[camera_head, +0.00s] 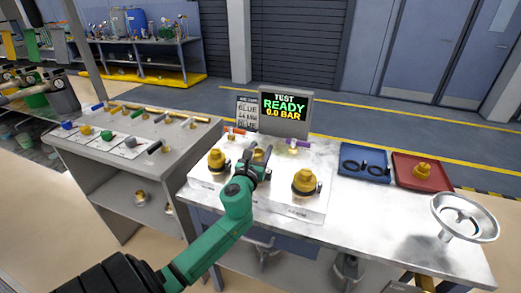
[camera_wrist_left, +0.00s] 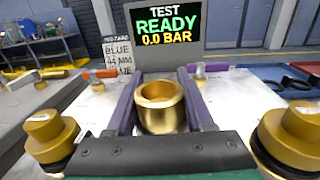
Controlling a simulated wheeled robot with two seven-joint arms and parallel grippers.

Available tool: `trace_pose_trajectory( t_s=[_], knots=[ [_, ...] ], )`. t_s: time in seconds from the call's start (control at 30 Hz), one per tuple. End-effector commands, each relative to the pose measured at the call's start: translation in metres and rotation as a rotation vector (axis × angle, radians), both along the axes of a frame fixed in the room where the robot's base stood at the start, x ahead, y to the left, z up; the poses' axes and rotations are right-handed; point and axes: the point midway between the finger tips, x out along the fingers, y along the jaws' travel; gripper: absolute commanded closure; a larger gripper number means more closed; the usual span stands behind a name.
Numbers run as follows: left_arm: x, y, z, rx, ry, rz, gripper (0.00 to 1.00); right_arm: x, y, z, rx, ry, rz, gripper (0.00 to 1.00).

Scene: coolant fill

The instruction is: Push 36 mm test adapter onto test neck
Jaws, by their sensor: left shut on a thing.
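My left gripper (camera_head: 261,163) is over the white panel on the bench, between two brass fittings. It is shut on a brass, open-topped cylinder, which I take for the test adapter (camera_wrist_left: 159,106). In the left wrist view, the adapter stands about upright between the dark purple fingers. The test neck cannot be made out; anything below the adapter is hidden by the gripper, and I cannot tell whether it is seated. One brass fitting (camera_head: 217,159) is left of the gripper, another (camera_head: 305,182) right of it. My right gripper is not in view.
A display (camera_head: 285,110) reading "TEST READY 0.0 BAR" stands behind the panel, beside a lettered card (camera_head: 246,110). To the right are a blue tray (camera_head: 347,177) with black rings, a red tray (camera_head: 436,184) with a brass piece, and a metal wheel-like bowl (camera_head: 465,233).

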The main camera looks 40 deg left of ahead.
Motion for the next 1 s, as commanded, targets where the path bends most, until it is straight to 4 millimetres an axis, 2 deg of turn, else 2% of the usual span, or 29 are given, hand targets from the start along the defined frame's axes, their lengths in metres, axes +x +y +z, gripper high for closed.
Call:
trace_pose_trajectory(
  t_s=[0.97, 1.0],
  knots=[
    [0.000, 0.000, -0.025, 0.000, 0.000, 0.000, 1.00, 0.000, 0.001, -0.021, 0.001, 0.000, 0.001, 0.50],
    [0.000, 0.000, -0.024, -0.001, 0.000, 0.000, 0.39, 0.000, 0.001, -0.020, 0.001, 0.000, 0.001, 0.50]
  ],
)
